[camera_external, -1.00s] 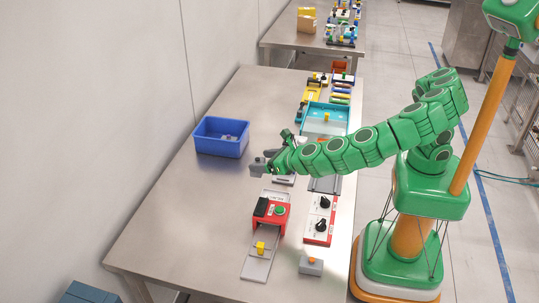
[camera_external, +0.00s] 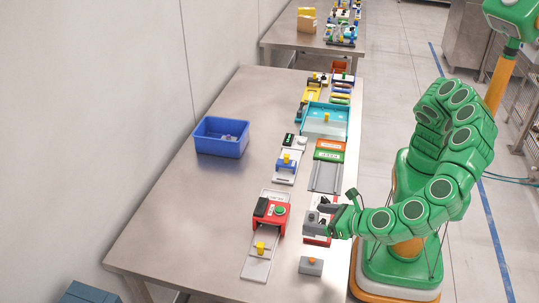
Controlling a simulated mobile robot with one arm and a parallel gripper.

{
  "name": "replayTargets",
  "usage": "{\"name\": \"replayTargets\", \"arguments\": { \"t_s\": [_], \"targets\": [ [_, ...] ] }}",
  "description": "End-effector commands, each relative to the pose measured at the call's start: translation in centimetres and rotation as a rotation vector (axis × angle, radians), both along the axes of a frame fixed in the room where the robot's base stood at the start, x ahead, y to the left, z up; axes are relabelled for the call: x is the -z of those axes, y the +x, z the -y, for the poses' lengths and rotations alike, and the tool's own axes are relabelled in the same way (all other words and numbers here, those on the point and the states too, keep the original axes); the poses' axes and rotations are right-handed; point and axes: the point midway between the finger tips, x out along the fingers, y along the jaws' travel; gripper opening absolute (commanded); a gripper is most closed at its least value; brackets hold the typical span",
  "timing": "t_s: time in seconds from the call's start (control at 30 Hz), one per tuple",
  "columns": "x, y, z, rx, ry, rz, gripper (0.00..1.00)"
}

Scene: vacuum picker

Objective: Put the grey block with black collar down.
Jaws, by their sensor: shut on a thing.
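My gripper (camera_external: 321,217) is over the red-and-white panel (camera_external: 318,240) with black knobs, near the right edge of the table. It is shut on a small grey block (camera_external: 310,227), which sits at the fingertips at the left end of the gripper. The dark collar is too small to make out, and the fingers hide part of the block. I cannot tell whether the block touches the panel or hangs just above it. The gripper and block cover most of the panel.
A grey box with an orange button (camera_external: 311,265) stands just in front. A blue bin (camera_external: 220,146) holding small grey things stands at the back left. The table's left side (camera_external: 175,225) is clear.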

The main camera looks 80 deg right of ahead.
Motion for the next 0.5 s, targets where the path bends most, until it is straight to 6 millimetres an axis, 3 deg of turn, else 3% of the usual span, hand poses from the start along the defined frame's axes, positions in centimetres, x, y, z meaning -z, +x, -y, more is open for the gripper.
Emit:
{"name": "replayTargets", "arguments": {
  "t_s": [0.1, 0.27, 0.5],
  "targets": [
    [0.0, -1.4, -0.6, 0.005, -0.003, 0.002, 0.36],
    [0.4, -2.1, -0.9, 0.006, -0.005, 0.003, 0.36],
    [3.2, -2.1, -0.9, 0.007, -0.005, 0.003, 0.36]
  ]
}}
